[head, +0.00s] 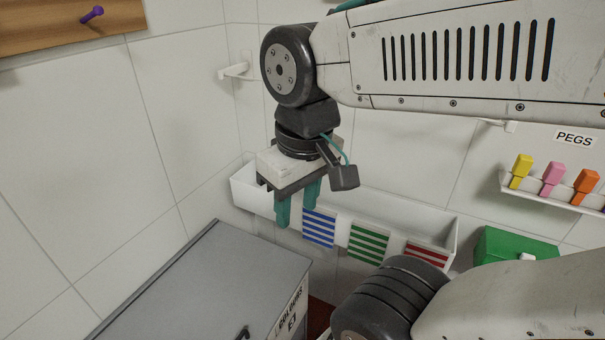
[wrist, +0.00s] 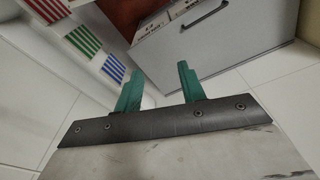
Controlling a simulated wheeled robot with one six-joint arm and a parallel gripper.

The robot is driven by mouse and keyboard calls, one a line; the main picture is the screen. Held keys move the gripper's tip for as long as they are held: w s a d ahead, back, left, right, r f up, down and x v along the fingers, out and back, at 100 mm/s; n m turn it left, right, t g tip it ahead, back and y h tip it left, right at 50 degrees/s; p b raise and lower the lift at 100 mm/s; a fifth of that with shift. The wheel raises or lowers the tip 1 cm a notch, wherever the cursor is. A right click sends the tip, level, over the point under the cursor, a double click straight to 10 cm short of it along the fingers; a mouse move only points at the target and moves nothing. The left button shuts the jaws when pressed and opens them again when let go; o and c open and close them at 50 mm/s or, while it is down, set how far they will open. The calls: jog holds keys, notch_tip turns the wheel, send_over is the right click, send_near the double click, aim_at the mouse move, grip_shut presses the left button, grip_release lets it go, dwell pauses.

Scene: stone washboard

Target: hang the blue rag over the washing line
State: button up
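My gripper (head: 297,210) hangs from the arm, fingers down, in front of a white wall trough. Its two teal fingers are apart with nothing between them, as the wrist view (wrist: 160,82) also shows. No loose blue rag is clearly in view. A blue-and-white striped panel (head: 319,228) is on the trough's front, just right of the fingers; it also shows in the wrist view (wrist: 113,70). I cannot tell whether it is cloth or a marking. No washing line is clearly visible; a white wall bracket (head: 234,71) is at upper left of my gripper, and my arm hides part of the wall.
The white trough (head: 245,190) also bears green (head: 368,245) and red (head: 426,256) striped panels. A grey cabinet (head: 215,275) stands lower left. Coloured pegs sit on a shelf (head: 550,194) at right, above a green box (head: 500,245). A wooden rail (head: 60,28) is upper left.

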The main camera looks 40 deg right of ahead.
jog(key=w+d+f, duration=0.2)
jog(key=w+d, duration=0.2)
jog(key=w, duration=0.4)
jog(key=n+g, duration=0.1)
jog(key=n, duration=0.3)
send_near(320, 209)
jog(key=shift+w+a, duration=0.15)
jog(key=shift+a, duration=0.05)
jog(key=shift+d+f, duration=0.2)
jog(key=shift+f, duration=5.95)
